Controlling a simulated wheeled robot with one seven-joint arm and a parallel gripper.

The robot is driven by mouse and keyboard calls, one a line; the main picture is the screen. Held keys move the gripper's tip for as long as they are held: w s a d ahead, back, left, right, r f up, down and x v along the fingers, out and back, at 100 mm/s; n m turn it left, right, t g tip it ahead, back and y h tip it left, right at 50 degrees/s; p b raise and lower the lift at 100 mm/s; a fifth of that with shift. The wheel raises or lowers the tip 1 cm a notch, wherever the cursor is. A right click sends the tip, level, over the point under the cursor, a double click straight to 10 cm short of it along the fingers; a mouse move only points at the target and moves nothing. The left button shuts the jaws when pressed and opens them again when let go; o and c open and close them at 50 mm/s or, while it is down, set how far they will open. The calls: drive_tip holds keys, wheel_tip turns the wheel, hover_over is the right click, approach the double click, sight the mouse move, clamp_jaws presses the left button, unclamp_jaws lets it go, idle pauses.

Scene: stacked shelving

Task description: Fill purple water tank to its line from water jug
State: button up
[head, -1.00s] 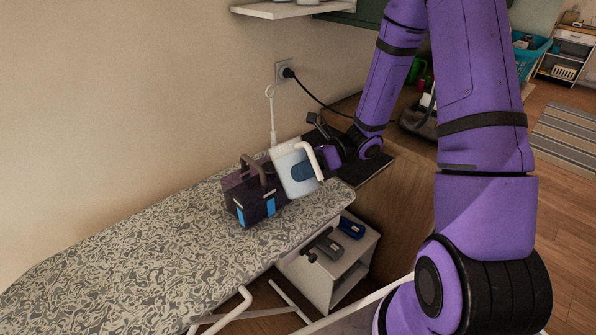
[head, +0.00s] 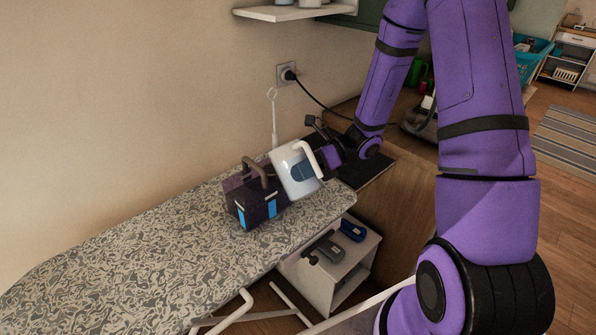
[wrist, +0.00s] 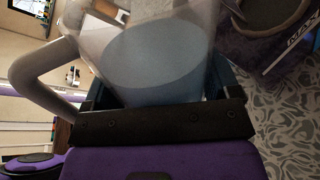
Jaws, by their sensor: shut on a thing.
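The white water jug (head: 289,167) has a blue patch on its side and a pale handle. It is tilted left, with its top beside and above the near right part of the purple water tank (head: 243,200). The tank is dark purple with light blue strips and an arched handle, and stands on the ironing board. My gripper (head: 325,160) is shut on the jug from the right. The jug (wrist: 150,50) fills the middle of the wrist view between my fingers. The tank (wrist: 290,48) shows there at upper right, with "MAX" lettering. I cannot see a water stream.
The patterned ironing board (head: 130,260) is clear left of the tank. A thin white rod stands behind the tank near the wall outlet (head: 287,73). A white shelf unit (head: 325,285) with grey and blue items is below. A wall shelf (head: 290,13) is above.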

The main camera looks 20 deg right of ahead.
drive_tip(key=shift+m, duration=0.3)
drive_tip(key=shift+r+g, duration=0.15)
drive_tip(key=shift+g, duration=0.15)
idle(0.3)
drive_tip(key=shift+r+m, duration=0.3)
drive_tip(key=shift+m, duration=0.2)
drive_tip(key=shift+r+g+h, duration=0.1)
drive_tip(key=shift+g+h, duration=0.2)
drive_tip(key=shift+f+m+g+h, duration=0.25)
drive_tip(key=shift+m+g+h, duration=0.2)
drive_tip(key=shift+m, duration=0.75)
idle(1.5)
drive_tip(key=shift+r+n+t+y, duration=0.15)
drive_tip(key=shift+n+t+y, duration=0.4)
drive_tip(key=shift+n, duration=0.55)
drive_tip(key=shift+s+f+n+t+y, duration=0.1)
drive_tip(key=shift+f+n+t+y, duration=0.15)
drive_tip(key=shift+n, duration=0.4)
drive_tip(key=shift+f+n+t+y, duration=0.15)
drive_tip(key=shift+n+t, duration=0.2)
drive_tip(key=shift+n, duration=0.3)
drive_tip(key=shift+d, duration=0.1)
